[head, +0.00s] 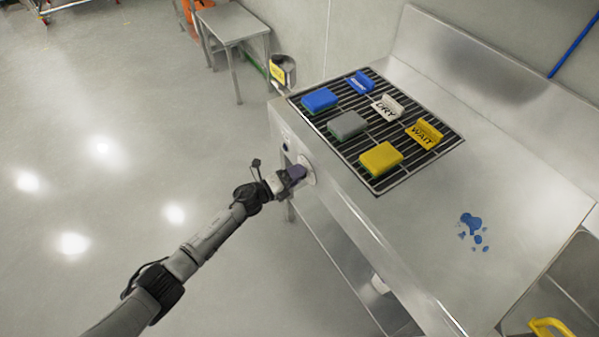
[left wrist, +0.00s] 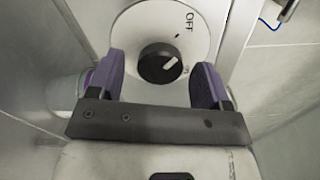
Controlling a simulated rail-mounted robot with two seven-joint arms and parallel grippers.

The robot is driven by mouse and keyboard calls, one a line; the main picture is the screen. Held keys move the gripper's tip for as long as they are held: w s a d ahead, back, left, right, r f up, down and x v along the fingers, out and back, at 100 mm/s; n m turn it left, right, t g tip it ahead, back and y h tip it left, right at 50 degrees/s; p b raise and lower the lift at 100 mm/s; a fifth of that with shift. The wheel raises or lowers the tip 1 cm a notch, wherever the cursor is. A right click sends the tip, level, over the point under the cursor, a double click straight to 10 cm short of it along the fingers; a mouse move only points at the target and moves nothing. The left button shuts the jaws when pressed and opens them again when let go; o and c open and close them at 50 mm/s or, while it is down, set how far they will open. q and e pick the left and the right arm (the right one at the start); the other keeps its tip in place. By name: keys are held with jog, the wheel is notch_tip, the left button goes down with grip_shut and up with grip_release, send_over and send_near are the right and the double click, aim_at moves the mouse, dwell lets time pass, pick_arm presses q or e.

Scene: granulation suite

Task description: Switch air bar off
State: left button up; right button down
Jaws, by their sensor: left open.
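The air bar switch is a round black knob (left wrist: 160,63) on a white dial plate (left wrist: 150,25). "OFF" is printed at the dial's upper right. The knob's white pointer line slants right and slightly up, below the OFF mark, towards a small label partly hidden by a finger. My left gripper (left wrist: 157,82) is open, with one purple finger on each side of the knob and narrow gaps showing. In the head view my left gripper (head: 293,174) is at the bench's front face, in front of the white dial plate (head: 309,170). My right gripper is out of view.
The steel bench (head: 490,180) carries a black grate (head: 350,155) with blue, grey and yellow sponges and label signs. Blue splashes (head: 471,226) mark the bench top. A small steel table (head: 232,24) and a bin (head: 283,71) stand behind. The floor at left is clear.

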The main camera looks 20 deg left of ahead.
pick_arm(q)
jog(key=p+v, duration=0.2)
jog(key=v, duration=1)
jog(key=shift+s, duration=0.15)
jog(key=shift+a, duration=0.1)
